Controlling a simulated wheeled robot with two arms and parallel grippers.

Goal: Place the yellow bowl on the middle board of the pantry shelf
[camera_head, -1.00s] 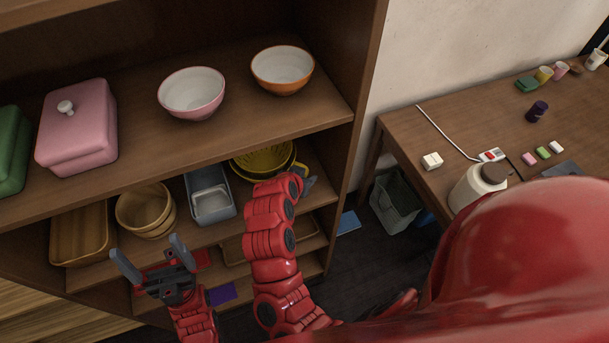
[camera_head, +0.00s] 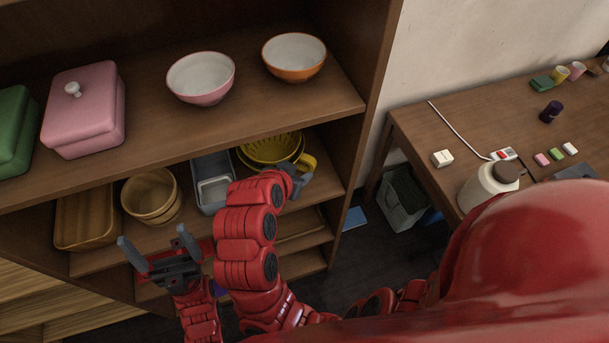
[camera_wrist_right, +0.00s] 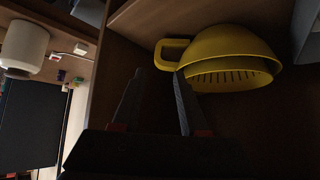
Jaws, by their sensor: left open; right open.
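The yellow bowl (camera_head: 303,163) sits at the right end of the middle board (camera_head: 326,182) of the pantry shelf, with a looped handle at its right. A slotted yellow part (camera_head: 270,147) shows with it; I cannot tell whether it is a separate nested piece. In the right wrist view the bowl (camera_wrist_right: 232,45) lies just beyond my fingertips. My right gripper (camera_head: 298,180) is open at the bowl's front right, one finger close to the handle; contact is unclear. My left gripper (camera_head: 158,243) is open and empty before the shelf, left of my right arm.
Grey bins (camera_head: 213,190), wooden bowls (camera_head: 150,196) and a wooden tray (camera_head: 84,220) stand left on the same board. The upper board (camera_head: 300,105) holds a pink bowl (camera_head: 200,78), an orange bowl (camera_head: 294,57) and lidded boxes. A table (camera_head: 420,125) stands right.

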